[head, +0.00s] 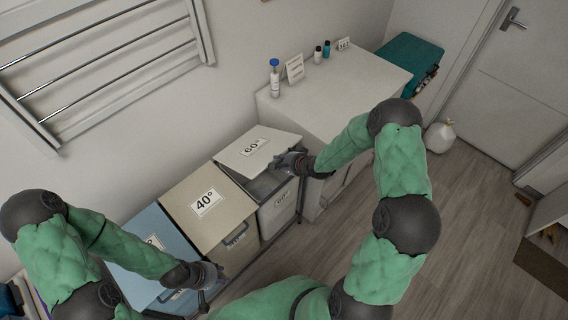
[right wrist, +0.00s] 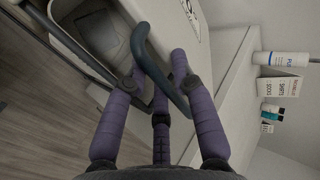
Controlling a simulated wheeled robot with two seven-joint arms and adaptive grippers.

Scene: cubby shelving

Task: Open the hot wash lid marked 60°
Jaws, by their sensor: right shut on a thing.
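The white lid marked 60° (head: 258,147) is raised partway, and the grey inside of its bin (head: 282,203) shows below its front edge. In the right wrist view the lid (right wrist: 172,22) has a dark curved handle (right wrist: 143,52), and the bin's opening shows at left. My right gripper (head: 292,162) is at the lid's front right edge. In the right wrist view its purple fingers (right wrist: 160,92) are shut on the handle. My left gripper (head: 207,275) hangs by the front of the blue bin, away from the 60° lid; its jaw state is unclear.
The closed beige lid marked 40° (head: 206,203) and a blue lid (head: 160,238) lie left of it. A white cabinet (head: 335,85) with bottles and a sign (head: 295,68) stands close on the right. A drying rack (head: 110,55) hangs on the wall. Open floor lies in front.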

